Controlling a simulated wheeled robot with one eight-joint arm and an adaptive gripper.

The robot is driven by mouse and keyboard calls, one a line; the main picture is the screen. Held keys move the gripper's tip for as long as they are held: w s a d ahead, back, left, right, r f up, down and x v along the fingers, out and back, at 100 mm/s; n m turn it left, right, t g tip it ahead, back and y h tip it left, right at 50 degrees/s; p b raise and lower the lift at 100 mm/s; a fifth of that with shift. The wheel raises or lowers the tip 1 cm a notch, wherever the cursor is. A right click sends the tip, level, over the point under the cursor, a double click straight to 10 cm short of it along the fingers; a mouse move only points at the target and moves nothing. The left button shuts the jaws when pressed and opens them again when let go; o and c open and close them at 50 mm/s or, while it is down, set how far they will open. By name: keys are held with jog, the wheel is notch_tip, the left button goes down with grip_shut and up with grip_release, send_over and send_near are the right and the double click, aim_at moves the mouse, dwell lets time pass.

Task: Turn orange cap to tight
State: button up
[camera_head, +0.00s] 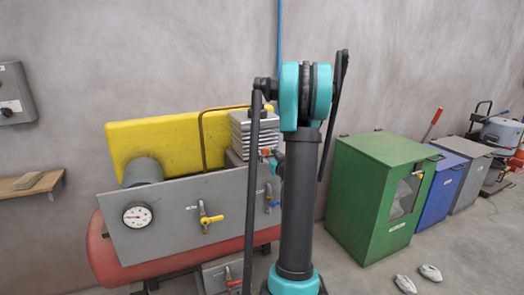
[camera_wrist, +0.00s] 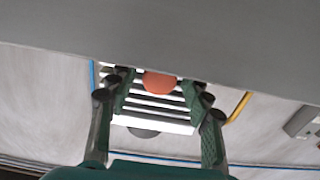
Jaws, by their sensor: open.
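The orange cap (camera_wrist: 159,83) shows in the wrist view, at the lower edge of a grey surface. My gripper (camera_wrist: 158,90) is open, with one green-padded finger on each side of the cap in the picture. I see gaps between the cap and both fingers, and cannot tell how far the cap is in depth. In the head view a small orange-red spot (camera_head: 265,152) beside the finned block looks like the same cap. My arm hides most of the gripper there.
A grey panel (camera_head: 170,215) carries a round gauge (camera_head: 137,215), a yellow-handled valve (camera_head: 210,219) and a blue-handled one (camera_head: 271,203). A yellow guard (camera_head: 180,140) and finned block (camera_head: 240,130) stand above. A green cabinet (camera_head: 350,200) is right; floor before it holds two pale objects.

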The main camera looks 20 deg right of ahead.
aim_at(262, 149)
jog(key=shift+w+a, duration=0.1)
jog(key=shift+w, duration=2.65)
jog(key=shift+c, duration=0.3)
grip_shut()
